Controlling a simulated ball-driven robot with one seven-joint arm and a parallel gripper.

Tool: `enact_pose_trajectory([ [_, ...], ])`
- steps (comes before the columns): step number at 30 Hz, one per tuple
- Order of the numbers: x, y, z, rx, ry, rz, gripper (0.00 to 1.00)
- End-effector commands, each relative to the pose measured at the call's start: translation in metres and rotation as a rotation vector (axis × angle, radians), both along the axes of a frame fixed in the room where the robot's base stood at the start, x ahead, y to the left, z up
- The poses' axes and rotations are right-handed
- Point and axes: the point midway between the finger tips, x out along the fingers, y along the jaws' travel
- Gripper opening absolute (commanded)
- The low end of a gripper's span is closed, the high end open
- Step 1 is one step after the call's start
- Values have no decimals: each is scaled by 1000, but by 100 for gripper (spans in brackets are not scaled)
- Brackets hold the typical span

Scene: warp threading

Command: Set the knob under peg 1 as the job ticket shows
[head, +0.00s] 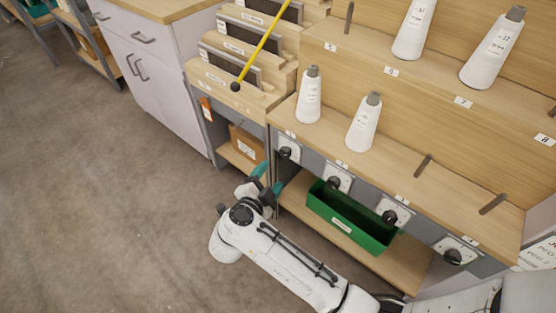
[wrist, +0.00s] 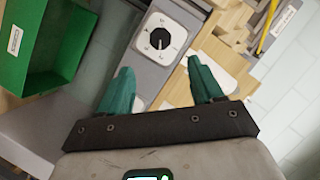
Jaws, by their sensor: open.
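The knob under peg 1 (head: 285,153) is black on a white dial plate, leftmost in the row on the shelf front. A white cone (head: 309,97) stands above it on the shelf. My gripper (head: 268,179) is open and empty, left of and below this knob, apart from it. In the wrist view, a black knob (wrist: 158,41) on its white plate, apparently the same one, lies beyond the gap between my teal fingertips (wrist: 164,84). Its pointer's exact setting is too small to read. A printed sheet, apparently the job ticket (head: 537,256), is cut off at the right edge; its lines are unreadable.
Several more knobs, including the one under peg 2 (head: 335,181), continue rightward. A green bin (head: 347,218) sits on the lower shelf, near my arm. A yellow rod (head: 259,44) slants over the wooden racks. Open floor (head: 100,210) lies left.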

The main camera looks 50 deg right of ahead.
Motion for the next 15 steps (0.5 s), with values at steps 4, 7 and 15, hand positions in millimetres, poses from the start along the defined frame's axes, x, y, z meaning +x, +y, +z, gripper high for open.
enact_pose_trajectory([
  [4, 5, -18, -6, -1, -1, -4, 66],
  [7, 11, -34, -11, -1, -2, -3, 66],
  [15, 26, -76, -22, -2, -2, -2, 66],
])
